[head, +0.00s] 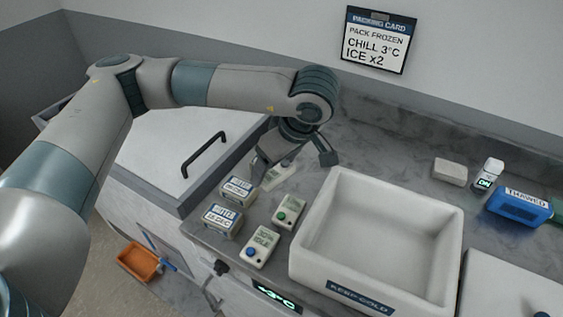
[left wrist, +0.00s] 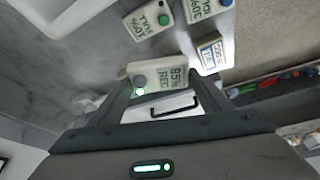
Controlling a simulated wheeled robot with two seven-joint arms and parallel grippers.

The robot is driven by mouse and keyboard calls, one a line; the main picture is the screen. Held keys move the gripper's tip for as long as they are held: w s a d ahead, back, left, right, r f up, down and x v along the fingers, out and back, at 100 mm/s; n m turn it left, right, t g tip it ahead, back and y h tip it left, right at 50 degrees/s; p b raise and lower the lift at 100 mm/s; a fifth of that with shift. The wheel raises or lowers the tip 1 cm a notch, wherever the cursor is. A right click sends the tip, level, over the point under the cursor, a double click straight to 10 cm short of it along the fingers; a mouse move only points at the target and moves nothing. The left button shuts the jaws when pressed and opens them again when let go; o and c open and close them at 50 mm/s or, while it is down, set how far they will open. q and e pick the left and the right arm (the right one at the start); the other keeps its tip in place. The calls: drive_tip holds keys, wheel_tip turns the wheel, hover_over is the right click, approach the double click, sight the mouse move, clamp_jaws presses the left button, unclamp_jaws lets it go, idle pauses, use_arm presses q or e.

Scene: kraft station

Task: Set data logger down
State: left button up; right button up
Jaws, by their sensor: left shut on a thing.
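My left gripper (head: 291,163) is shut on a white data logger (head: 278,177), low over the counter behind the other loggers. In the left wrist view the logger (left wrist: 172,75) lies between the fingers, its screen reading 95% REC beside a grey button and a small green light. I cannot tell whether its underside touches the counter. A green-button logger (head: 288,212) and a blue-button logger (head: 262,247) lie on the counter in front. My right gripper is not in view.
Two small labelled boxes (head: 238,190) (head: 222,220) stand left of the loggers. A white open, empty foam box (head: 455,230) stands at right. A white block (head: 450,171), a small bottle (head: 487,175) and a blue THAWED pack (head: 518,206) are farther right. A packing card (head: 378,40) hangs on the wall.

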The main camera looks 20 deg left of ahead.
use_arm(q)
drive_tip(key=m, duration=0.2)
drive_tip(key=s+a+m+t+h, duration=0.1)
drive_tip(key=m, duration=0.2)
drive_tip(key=s+m+t+h, duration=0.1)
drive_tip(key=m, duration=0.1)
drive_tip(key=shift+a+r, duration=0.15)
drive_tip(key=shift+r, duration=0.25)
drive_tip(key=m, duration=0.2)
drive_tip(key=s+m+h, duration=0.1)
drive_tip(key=m, duration=0.1)
drive_tip(key=r+m+h, duration=0.1)
drive_tip(key=shift+s+a+m+t, duration=0.2)
drive_tip(key=shift+a+m+t, duration=0.1)
drive_tip(key=shift+a+m, duration=0.1)
drive_tip(key=shift+s, duration=0.1)
